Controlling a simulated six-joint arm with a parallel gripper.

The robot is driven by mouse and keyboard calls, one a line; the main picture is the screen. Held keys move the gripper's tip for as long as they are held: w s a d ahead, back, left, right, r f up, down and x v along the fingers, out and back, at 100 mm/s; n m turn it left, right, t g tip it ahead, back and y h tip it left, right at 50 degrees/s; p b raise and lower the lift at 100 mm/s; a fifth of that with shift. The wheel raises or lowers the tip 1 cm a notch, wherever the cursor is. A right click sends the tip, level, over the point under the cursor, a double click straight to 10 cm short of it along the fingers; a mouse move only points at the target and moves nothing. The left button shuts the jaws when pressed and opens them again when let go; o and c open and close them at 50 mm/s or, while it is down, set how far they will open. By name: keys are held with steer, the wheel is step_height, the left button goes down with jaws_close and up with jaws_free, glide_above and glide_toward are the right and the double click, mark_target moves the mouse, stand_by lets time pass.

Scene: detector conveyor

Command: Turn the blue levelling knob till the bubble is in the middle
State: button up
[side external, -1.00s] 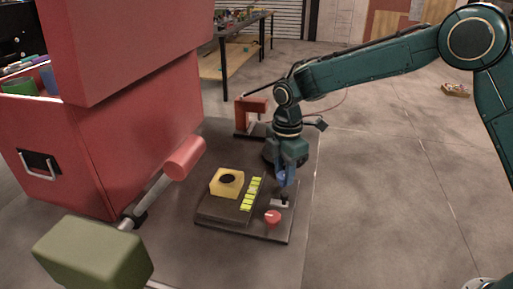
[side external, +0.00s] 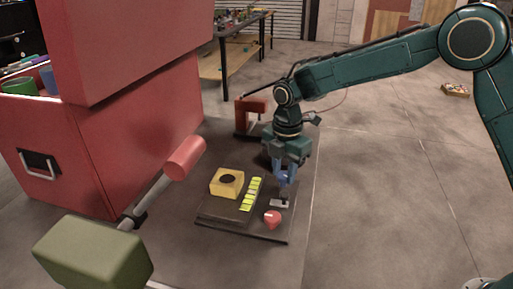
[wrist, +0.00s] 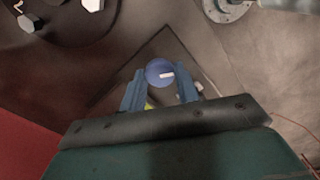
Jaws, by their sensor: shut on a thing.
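The blue levelling knob (wrist: 156,70) shows in the wrist view as a round cap with a short white mark pointing right. My gripper (wrist: 162,78) has one blue finger on each side of it and is shut on it. In the side external view my gripper (side external: 284,186) points down over the right part of a dark base plate (side external: 232,229), and its fingers mostly hide the knob. A strip of yellow-green segments (side external: 251,194) lies on the plate left of my gripper. I cannot make out a bubble in either view.
A red round button (side external: 272,218) is close in front of my gripper. A yellow block with a dark round top (side external: 227,183) sits left of the strip. A red clamp-like frame (side external: 250,112) stands behind.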

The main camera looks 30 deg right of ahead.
mark_target(284, 174)
steer(key=o, duration=1)
steer(key=shift+r, duration=0.15)
step_height(284, 174, up, 14)
steer(key=shift+f, duration=0.15)
